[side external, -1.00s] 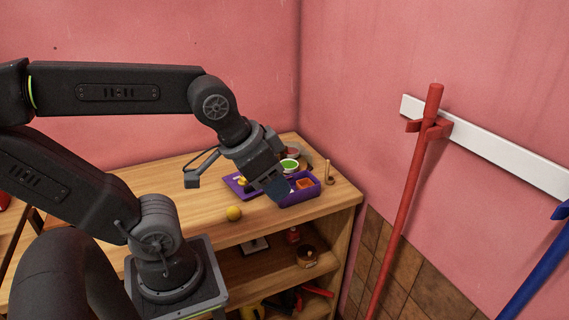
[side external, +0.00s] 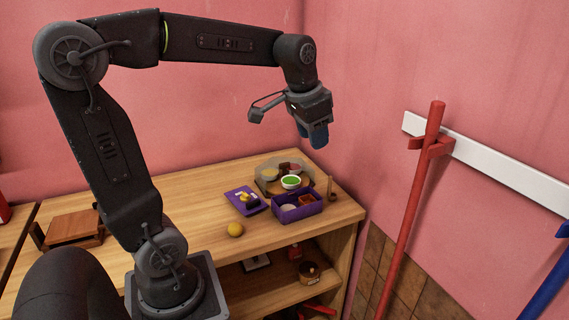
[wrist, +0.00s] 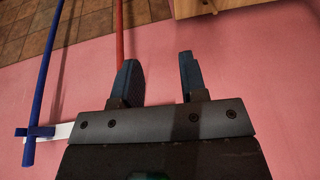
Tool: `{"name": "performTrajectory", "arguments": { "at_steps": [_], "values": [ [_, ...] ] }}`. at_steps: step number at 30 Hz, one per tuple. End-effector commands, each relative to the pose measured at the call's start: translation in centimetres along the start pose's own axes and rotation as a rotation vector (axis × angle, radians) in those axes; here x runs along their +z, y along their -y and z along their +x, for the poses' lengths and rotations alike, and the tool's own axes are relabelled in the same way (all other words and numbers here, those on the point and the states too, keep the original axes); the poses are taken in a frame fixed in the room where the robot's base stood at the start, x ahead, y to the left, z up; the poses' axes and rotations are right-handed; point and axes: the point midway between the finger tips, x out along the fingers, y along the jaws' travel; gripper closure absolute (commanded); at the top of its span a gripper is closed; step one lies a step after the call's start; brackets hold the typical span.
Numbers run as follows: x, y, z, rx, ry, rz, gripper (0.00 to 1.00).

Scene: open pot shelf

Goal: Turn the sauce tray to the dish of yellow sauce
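The round sauce tray (side external: 262,187) sits at the back right of the wooden shelf top. It holds a green sauce dish (side external: 291,182) at the front, a yellow sauce dish (side external: 270,174) at its left, and reddish and brown contents toward the back. My gripper (side external: 318,140) is raised well above and to the right of the tray, touching nothing. In the wrist view my gripper (wrist: 159,72) has its two blue fingers apart with nothing between them. The sauce tray is not in the wrist view.
A purple compartment box (side external: 298,211) stands just in front of the tray, and a purple board (side external: 240,203) with yellow and dark pieces lies to its left. A yellow ball (side external: 235,230) is nearer the front edge. A wooden peg (side external: 331,188) stands at the right.

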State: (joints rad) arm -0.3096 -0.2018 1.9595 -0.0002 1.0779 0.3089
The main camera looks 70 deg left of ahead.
Motion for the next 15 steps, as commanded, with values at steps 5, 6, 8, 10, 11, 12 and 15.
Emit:
{"name": "performTrajectory", "arguments": {
  "at_steps": [5, 6, 8, 10, 11, 12, 15],
  "values": [
    [-4.6, 8.2, 3.2, -0.002, 0.103, -0.004, 0.61],
    [-5.2, 10.1, 4.0, 0.002, 0.124, -0.004, 0.61],
    [-5.9, 13.0, 5.4, 0.009, 0.154, -0.004, 0.61],
    [-6.3, 16.5, 7.2, 0.021, 0.188, -0.004, 0.61],
    [-6.4, 18.0, 8.0, 0.026, 0.201, -0.004, 0.61],
    [-6.3, 20.0, 9.1, 0.035, 0.218, -0.004, 0.61],
    [-5.7, 24.2, 11.5, 0.057, 0.252, -0.004, 0.61]
  ]
}}
